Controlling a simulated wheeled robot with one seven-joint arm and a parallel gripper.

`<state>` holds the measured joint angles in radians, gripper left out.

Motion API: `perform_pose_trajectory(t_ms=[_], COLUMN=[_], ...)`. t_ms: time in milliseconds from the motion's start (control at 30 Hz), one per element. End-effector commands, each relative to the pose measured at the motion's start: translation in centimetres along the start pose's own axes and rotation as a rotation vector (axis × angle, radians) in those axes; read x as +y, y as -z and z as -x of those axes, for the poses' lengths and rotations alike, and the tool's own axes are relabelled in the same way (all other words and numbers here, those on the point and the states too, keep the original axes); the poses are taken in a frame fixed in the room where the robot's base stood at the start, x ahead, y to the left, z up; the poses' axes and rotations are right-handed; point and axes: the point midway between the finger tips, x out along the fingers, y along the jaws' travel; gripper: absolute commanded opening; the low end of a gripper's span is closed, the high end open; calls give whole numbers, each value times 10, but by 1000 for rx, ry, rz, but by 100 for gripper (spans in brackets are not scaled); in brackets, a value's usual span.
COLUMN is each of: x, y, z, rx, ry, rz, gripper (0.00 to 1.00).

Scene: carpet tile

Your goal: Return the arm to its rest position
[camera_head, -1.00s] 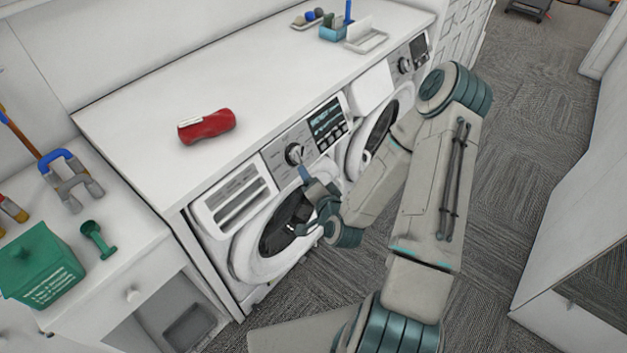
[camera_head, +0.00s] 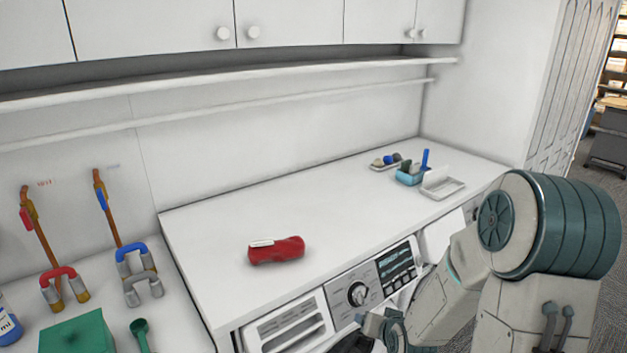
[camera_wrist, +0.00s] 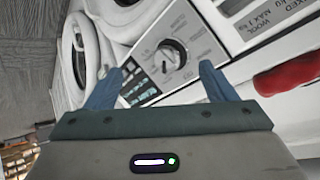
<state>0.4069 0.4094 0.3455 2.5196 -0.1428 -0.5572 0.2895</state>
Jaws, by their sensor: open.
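My gripper shows in the wrist view (camera_wrist: 160,88) with two blue fingers spread apart and nothing between them. Beyond the fingers is the control panel with the round knob (camera_wrist: 170,56) of a washing machine. In the head view my gripper (camera_head: 374,326) is at the bottom, in front of the machine's control panel (camera_head: 372,286), and is partly cut off by the frame edge. My arm (camera_head: 540,240) is bent, with its large teal joint at the right.
A red bundle (camera_head: 277,250) lies on the white counter (camera_head: 225,225). A blue caddy (camera_head: 409,177) and a white tray (camera_head: 444,185) stand at its far right. A green box (camera_head: 75,335) and scoop (camera_head: 141,333) are at lower left. Cabinets (camera_head: 160,22) hang above.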

Motion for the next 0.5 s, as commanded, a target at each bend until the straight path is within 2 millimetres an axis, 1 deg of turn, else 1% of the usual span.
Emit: perform_pose_trajectory(t_ms=[100, 267, 467, 500], x=[-2, -3, -8, -9], y=[8, 13, 13, 11], z=[21, 57, 110, 121], rx=[-46, -117, -202, -220], ry=[-55, -127, -191, -201], rz=[83, 162, 228, 237], gripper=[77, 77, 77, 77])
